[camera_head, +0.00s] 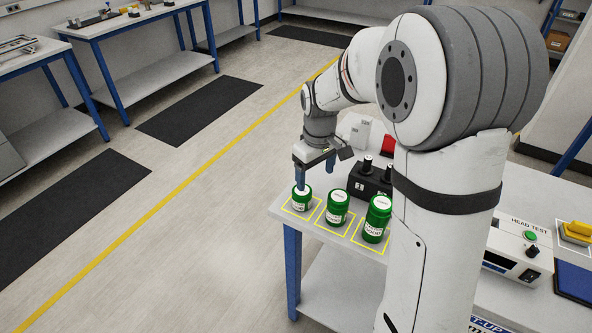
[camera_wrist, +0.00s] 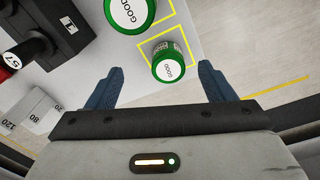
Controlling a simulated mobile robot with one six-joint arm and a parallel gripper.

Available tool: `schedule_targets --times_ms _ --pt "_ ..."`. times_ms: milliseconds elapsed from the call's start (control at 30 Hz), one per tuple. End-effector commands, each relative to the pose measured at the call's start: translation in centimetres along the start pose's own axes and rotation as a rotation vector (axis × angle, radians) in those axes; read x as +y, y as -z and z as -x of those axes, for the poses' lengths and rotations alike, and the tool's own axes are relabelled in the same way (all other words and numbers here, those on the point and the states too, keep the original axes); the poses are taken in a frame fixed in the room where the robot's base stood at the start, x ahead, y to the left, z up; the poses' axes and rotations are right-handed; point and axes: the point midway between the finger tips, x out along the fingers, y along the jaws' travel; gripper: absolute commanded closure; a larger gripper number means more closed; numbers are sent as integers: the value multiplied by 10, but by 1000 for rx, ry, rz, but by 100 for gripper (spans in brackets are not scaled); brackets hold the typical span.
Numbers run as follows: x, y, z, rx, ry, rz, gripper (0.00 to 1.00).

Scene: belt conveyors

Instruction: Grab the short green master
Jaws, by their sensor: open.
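Three green cylinders with white "GOOD" labels stand upright in yellow squares on a grey-white table. The shortest green master (camera_head: 302,200) is at the left end; in the wrist view its white top (camera_wrist: 168,70) shows between my blue fingers. The middle green master (camera_head: 338,208) and the tallest green master (camera_head: 377,219) stand to its right. In the wrist view, a larger green master (camera_wrist: 131,12) is cut by the top edge. My gripper (camera_head: 301,182) is open and empty, just above the shortest one. I see no contact, but the exact gap is unclear.
A black block with knobs (camera_head: 369,180) stands behind the masters, with a grey-white block (camera_head: 354,128) and a red piece (camera_head: 388,145) further back. A HEAD TEST box (camera_head: 518,250) is at the right. The table's left edge is close to the shortest master.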

Motion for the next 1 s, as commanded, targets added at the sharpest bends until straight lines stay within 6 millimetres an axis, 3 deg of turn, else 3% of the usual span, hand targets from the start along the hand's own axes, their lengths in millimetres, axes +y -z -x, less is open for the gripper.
schedule_targets --times_ms 100,267,800,1000 --pt "0 25 -12 -21 12 71 24" --pt "1 39 -24 -31 17 115 24" --pt "-9 36 -91 -35 20 119 24" --pt "-8 36 -102 -31 18 118 24"
